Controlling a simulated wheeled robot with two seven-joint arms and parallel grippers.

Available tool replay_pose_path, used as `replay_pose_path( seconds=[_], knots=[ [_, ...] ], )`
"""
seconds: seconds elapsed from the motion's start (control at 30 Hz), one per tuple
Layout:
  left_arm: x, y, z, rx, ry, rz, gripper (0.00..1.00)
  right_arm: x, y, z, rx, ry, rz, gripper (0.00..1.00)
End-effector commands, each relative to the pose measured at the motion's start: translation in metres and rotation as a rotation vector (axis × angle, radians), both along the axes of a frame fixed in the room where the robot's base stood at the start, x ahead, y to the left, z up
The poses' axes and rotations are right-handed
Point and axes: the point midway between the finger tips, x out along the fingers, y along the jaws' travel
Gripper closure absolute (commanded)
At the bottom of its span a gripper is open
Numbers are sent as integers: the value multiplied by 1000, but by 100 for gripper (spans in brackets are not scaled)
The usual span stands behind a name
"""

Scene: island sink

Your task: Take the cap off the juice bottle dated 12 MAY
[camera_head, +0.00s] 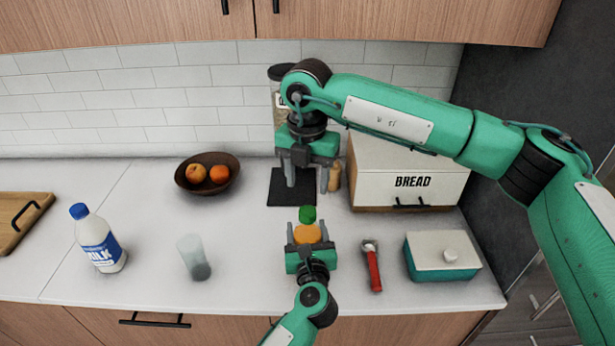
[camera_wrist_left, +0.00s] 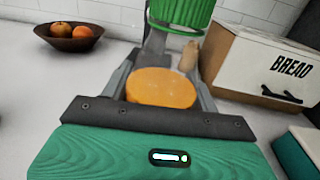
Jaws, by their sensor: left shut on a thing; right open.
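An orange juice bottle (camera_head: 307,234) with a green cap (camera_head: 307,214) stands at the front middle of the counter. My left gripper (camera_head: 307,234) comes in from the bottom and is shut around its orange body. In the left wrist view, the orange body (camera_wrist_left: 160,88) lies between the fingers and the ribbed green cap (camera_wrist_left: 182,14) shows above. I cannot tell whether the cap is seated on the neck. No date is readable. My right gripper (camera_head: 307,188) is open and empty, pointing down behind and above the cap, apart from it.
A dark mat (camera_head: 279,215) lies behind the bottle. A bread box (camera_head: 405,190), red-handled tool (camera_head: 374,270) and teal box with white lid (camera_head: 442,258) are right. A glass (camera_head: 193,256), milk bottle (camera_head: 98,240) and fruit bowl (camera_head: 207,185) are left, with clear counter between.

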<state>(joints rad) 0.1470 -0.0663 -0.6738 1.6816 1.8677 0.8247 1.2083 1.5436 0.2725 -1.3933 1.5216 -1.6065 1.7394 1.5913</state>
Motion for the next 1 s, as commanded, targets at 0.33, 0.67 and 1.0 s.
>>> replay_pose_path(
  seconds=[0.33, 0.67, 1.0],
  knots=[
    [0, 0, 0, 0, 0, 0, 100, 0, 0, -1, 1, 2, -548, 48],
    [0, 0, 0, 0, 0, 0, 100, 0, 0, 0, 1, 1, -1028, 48],
    [0, 0, 0, 0, 0, 0, 100, 0, 0, -5, 0, 1, -1223, 48]
  ],
)
